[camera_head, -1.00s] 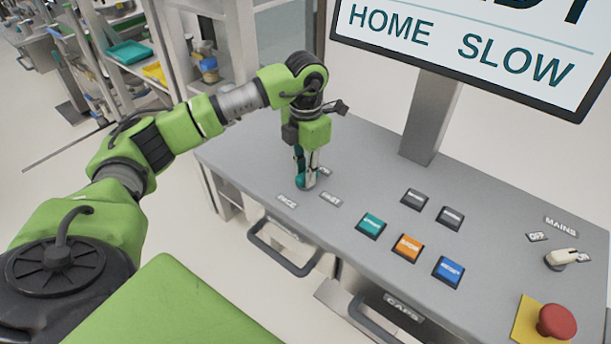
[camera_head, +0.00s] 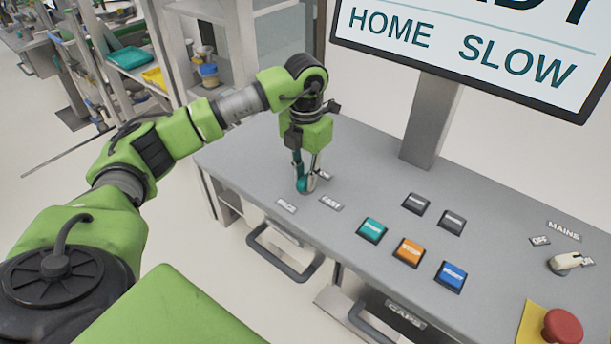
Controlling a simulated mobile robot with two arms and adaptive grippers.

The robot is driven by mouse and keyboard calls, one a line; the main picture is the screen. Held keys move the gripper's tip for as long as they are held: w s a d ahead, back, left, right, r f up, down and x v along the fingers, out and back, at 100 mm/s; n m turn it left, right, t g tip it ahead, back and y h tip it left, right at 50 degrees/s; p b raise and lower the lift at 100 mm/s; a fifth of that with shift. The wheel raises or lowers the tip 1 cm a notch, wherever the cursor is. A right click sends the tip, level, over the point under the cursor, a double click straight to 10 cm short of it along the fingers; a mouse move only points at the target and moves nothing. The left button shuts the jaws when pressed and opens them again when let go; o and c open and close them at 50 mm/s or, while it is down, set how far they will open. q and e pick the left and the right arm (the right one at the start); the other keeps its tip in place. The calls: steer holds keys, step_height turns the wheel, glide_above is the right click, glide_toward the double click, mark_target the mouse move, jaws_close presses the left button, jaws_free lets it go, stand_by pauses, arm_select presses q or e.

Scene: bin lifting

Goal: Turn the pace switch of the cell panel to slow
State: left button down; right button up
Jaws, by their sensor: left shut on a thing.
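The pace switch (camera_head: 302,189) is a small teal knob on the left part of the grey cell panel (camera_head: 340,240). A PACE label (camera_head: 287,206) and a FAST label (camera_head: 331,203) lie in front of it. Another label behind it is mostly hidden by the fingers. My left gripper (camera_head: 306,181) points down from above and is shut on the knob. The screen (camera_head: 470,50) above the panel reads HOME and SLOW. My right gripper is not in view.
Dark, teal, orange and blue buttons (camera_head: 409,251) sit mid-panel. A MAINS switch (camera_head: 566,262) and a red mushroom button (camera_head: 562,328) are at the right. The screen post (camera_head: 428,120) rises behind. Handles (camera_head: 285,255) stick out in front.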

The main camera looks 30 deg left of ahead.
mark_target(305, 178)
arm_select(q)
steer(key=c, duration=2)
jaws_free()
steer(key=shift+w+r, duration=0.1)
steer(key=shift+r, duration=0.05)
steer(key=shift+o, duration=0.4)
step_height(305, 178, up, 12)
